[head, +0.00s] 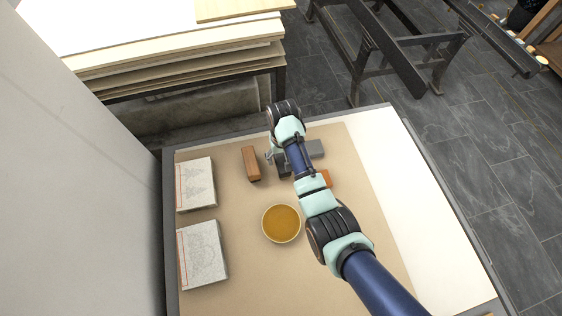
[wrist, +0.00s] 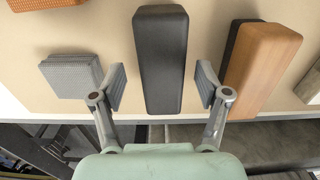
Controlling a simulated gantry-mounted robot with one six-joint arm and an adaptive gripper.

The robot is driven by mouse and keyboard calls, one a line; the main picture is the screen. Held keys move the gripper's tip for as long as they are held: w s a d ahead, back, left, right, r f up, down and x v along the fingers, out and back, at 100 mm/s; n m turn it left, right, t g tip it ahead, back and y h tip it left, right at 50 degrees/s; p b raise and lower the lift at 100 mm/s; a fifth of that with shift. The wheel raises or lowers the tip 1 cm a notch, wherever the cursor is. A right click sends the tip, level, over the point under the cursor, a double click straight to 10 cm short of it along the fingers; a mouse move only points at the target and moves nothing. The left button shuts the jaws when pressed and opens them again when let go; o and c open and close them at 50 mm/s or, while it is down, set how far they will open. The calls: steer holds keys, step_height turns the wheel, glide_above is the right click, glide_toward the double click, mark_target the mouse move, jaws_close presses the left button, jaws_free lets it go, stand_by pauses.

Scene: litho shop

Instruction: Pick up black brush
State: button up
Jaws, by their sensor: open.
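The black brush (wrist: 160,55), a long dark block with rounded edges, lies in the middle of the wrist view. In the head view only part of the black brush (head: 284,170) shows beside my arm. My gripper (wrist: 161,86) is open, with one finger on each side of the brush and a visible gap on both sides. In the head view my gripper (head: 275,156) is partly hidden by my wrist. Whether the fingertips are level with the brush I cannot tell.
A brown block (head: 251,164) with a dark side lies left of the brush. A grey block (head: 315,149) and an orange block (head: 326,178) lie to the right. A round amber bowl (head: 281,223) and two pale printed slabs (head: 196,185) (head: 203,252) share the table. The table's right side is clear.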

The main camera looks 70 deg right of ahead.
mark_target(281, 161)
step_height(281, 161, down, 3)
steer(key=shift+f, duration=0.15)
steer(key=shift+w, duration=0.1)
steer(key=c, duration=1.3)
step_height(281, 161, up, 20)
steer(key=p, duration=0.9)
steer(key=shift+p, duration=0.35)
